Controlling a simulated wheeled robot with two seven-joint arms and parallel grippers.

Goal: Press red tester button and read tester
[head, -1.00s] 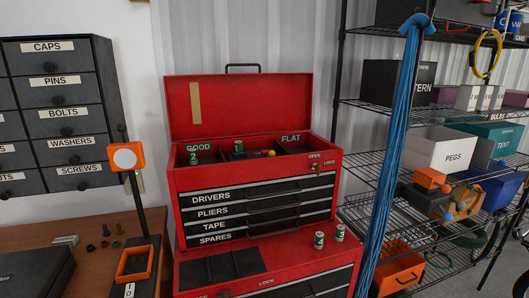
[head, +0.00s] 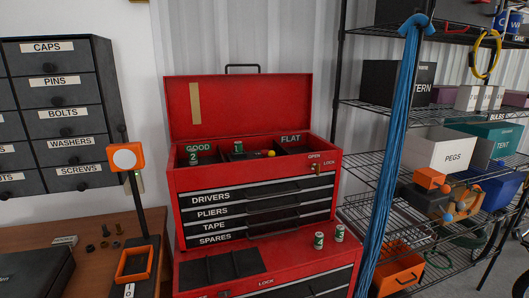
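The red tool chest (head: 240,107) stands open, with its lid up. In its top tray, between the GOOD label (head: 198,148) and the FLAT label (head: 291,139), lies a small dark device (head: 240,156) that looks like the tester. A green-and-white battery (head: 238,146) shows at it. A small yellow-orange round part (head: 271,153) is at its right. I cannot make out a red button or any reading at this size. Two more batteries stand on the chest's lower ledge, a left one (head: 319,240) and a right one (head: 340,233). Neither gripper is in view.
A wooden bench (head: 95,262) at left carries an orange-and-black lamp-like stand (head: 128,157) and small hardware. Labelled drawers (head: 60,114) hang above it. A blue cable bundle (head: 392,160) hangs in front of the wire shelves (head: 440,111) at right.

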